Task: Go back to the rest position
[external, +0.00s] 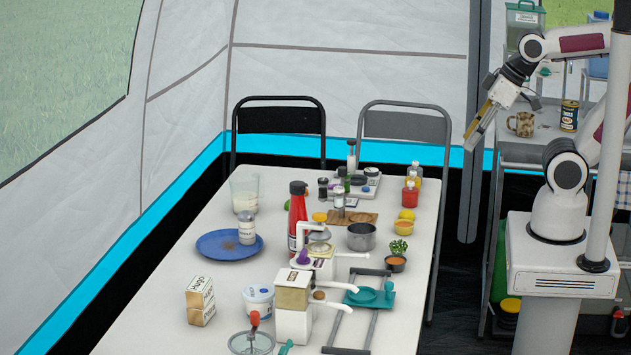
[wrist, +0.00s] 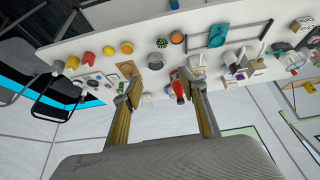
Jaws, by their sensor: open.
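My gripper (external: 480,123) is raised in the air beyond the right edge of the white table (external: 215,335) in the external view, pointing down and to the left. In the wrist view my gripper (wrist: 158,92) shows its two fingers wide apart with nothing between them on the near side. The table and its objects lie beyond the fingertips, well out of contact. My arm bends high above its white base on the right side of the external view.
A red bottle (external: 298,215), a blue plate (external: 215,246), a metal pot (external: 361,236) and several kitchen items crowd the table. Two folding chairs (external: 278,117) stand behind it. A patterned mug (external: 521,124) and a can (external: 569,115) stand on a side counter near my arm.

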